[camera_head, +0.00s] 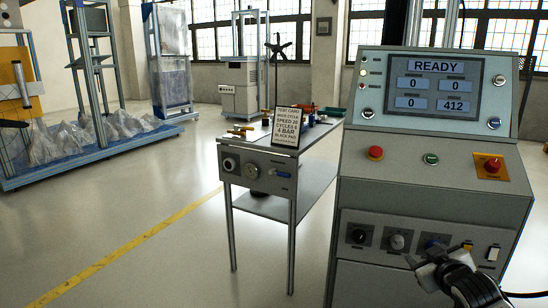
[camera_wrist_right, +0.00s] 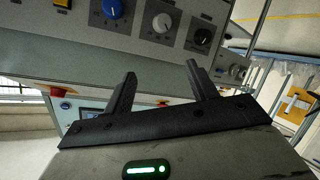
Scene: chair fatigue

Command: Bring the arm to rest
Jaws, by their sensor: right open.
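My right gripper (camera_head: 428,265) is at the lower right of the head view, in front of the console's lower knob panel and just below the blue knob (camera_head: 435,245). In the right wrist view its two black fingers (camera_wrist_right: 161,72) stand apart with nothing between them. The knob panel is beyond the fingers there, with the blue knob (camera_wrist_right: 112,8), a grey knob (camera_wrist_right: 162,22) and a black knob (camera_wrist_right: 202,38). I cannot tell whether a finger touches the panel. My left gripper is in neither view.
The grey console (camera_head: 430,190) has a screen (camera_head: 434,84) reading READY, a red button (camera_head: 375,153), a green button (camera_head: 431,159) and a red knob on yellow (camera_head: 493,166). A side table (camera_head: 262,165) holds a sign (camera_head: 287,126). Open floor lies left.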

